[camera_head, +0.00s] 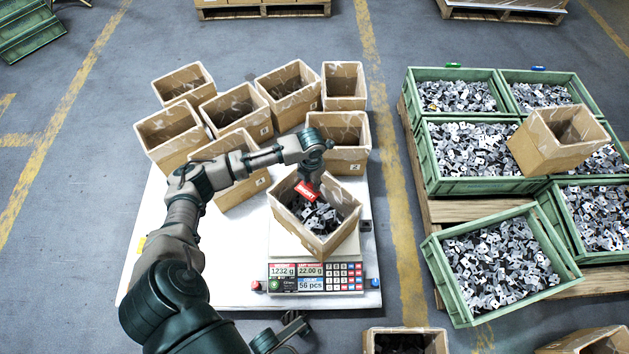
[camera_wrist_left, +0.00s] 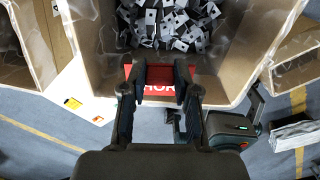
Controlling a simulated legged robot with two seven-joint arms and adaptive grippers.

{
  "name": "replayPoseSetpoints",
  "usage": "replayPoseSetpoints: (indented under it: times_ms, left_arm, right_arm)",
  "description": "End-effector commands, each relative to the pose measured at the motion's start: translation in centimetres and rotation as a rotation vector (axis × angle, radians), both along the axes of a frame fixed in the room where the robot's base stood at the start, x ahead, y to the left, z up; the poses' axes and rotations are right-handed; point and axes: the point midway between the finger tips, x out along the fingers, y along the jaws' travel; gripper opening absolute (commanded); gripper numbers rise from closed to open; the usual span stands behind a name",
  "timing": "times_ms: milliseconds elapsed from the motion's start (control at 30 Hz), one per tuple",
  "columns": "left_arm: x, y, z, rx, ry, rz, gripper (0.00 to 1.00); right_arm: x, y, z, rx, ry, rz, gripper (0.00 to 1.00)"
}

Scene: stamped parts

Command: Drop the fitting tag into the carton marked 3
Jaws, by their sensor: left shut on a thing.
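My left gripper (camera_head: 311,178) is shut on a red tag (camera_head: 306,191) with white lettering that looks like SHORT. The tag also shows between the fingers in the left wrist view (camera_wrist_left: 160,90), with part of its lettering hidden. The gripper holds it over the open carton (camera_head: 337,232) on the scale, which contains many grey metal parts (camera_head: 319,217). This carton's mark is too small to read, so I cannot tell which carton is marked 3. My right gripper (camera_head: 292,327) shows partly at the bottom edge, low and dark; its jaws are unclear.
The scale (camera_head: 315,270) reads 1232 g, 22.00 g and 56 pcs. Several open cartons stand behind on the white table (camera_head: 237,285), one marked 2 (camera_head: 354,167). Green crates (camera_head: 465,185) of metal parts fill the right, with a carton (camera_head: 540,155) resting on them.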

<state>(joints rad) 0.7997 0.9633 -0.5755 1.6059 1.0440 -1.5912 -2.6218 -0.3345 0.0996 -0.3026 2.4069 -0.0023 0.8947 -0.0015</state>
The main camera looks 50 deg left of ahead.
Motion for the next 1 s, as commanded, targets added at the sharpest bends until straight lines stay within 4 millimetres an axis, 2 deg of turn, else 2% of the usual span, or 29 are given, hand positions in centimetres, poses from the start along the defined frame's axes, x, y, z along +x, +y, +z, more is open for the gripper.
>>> replayPoseSetpoints:
  times_ms: [100, 133, 200, 233, 267, 533, 633, 767, 1000]
  left_arm:
    - [0.0, -0.1, 0.1, 0.002, -0.001, 0.0, 0.2]
    - [0.0, -0.1, 0.1, 0.002, -0.001, -0.001, 0.32]
    - [0.0, -0.2, 0.2, 0.003, 0.001, -0.001, 0.5]
    - [0.0, -0.2, 0.2, 0.003, 0.001, -0.001, 0.57]
    - [0.0, -0.2, 0.2, 0.004, 0.001, -0.001, 0.59]
    - [0.0, 0.0, 0.1, 0.0, 0.0, 0.0, 0.59]
    - [0.1, 0.0, 0.7, 0.0, -0.001, 0.0, 0.59]
    - [0.1, 0.0, 2.9, 0.002, -0.004, -0.001, 0.59]
    - [0.2, -0.4, 8.4, 0.005, -0.004, -0.002, 0.59]
  right_arm:
    - [0.0, -0.1, 0.0, 0.002, -0.001, 0.0, 0.4]
    - [0.0, -0.2, 0.0, 0.002, 0.0, 0.0, 0.4]
    - [0.2, -0.1, -0.1, 0.0, 0.003, 0.0, 0.4]
    - [0.3, 0.0, -0.1, 0.0, 0.004, 0.0, 0.4]
    - [0.3, 0.0, -0.1, 0.0, 0.004, 0.0, 0.4]
    - [0.3, 0.0, -0.1, -0.001, 0.005, 0.0, 0.4]
    - [0.1, 0.0, 0.0, 0.0, 0.002, 0.0, 0.4]
    - [0.0, 0.0, 0.0, -0.001, 0.002, 0.0, 0.4]
    - [0.1, -0.2, 0.0, 0.002, 0.003, 0.0, 0.4]
